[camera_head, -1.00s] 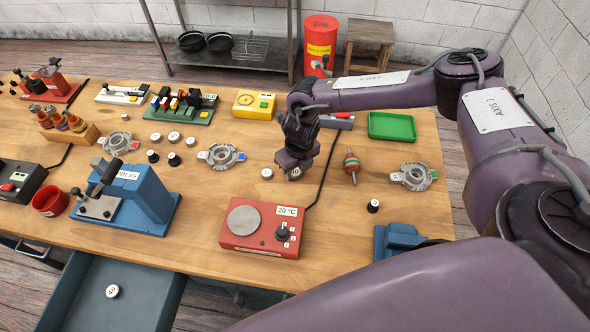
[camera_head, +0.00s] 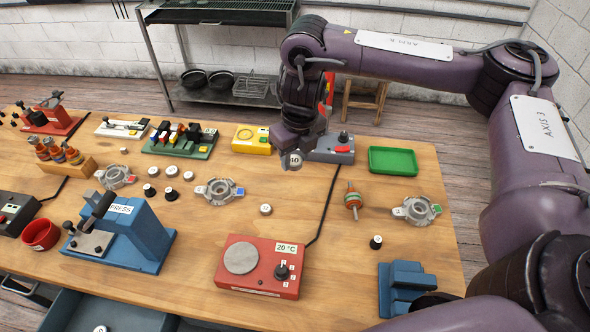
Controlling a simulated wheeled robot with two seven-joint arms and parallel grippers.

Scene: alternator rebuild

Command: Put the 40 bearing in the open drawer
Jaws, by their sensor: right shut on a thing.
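My right gripper (camera_head: 296,152) is raised above the back middle of the table. It is shut on a small round bearing (camera_head: 295,160), whose white face carries a label that looks like 40. The open drawer (camera_head: 140,319) is blue-grey and juts out below the table's front edge at the lower left, partly cut off by the picture's bottom edge. A small white-topped round part (camera_head: 100,329) lies in it, barely in view. My left gripper is not in view.
A red hot plate (camera_head: 258,266) and a blue press (camera_head: 120,232) stand near the table's front edge. Alternator housings (camera_head: 220,190), small round parts (camera_head: 265,209) and a rotor (camera_head: 352,200) lie mid-table. A green tray (camera_head: 393,160) is at the back right.

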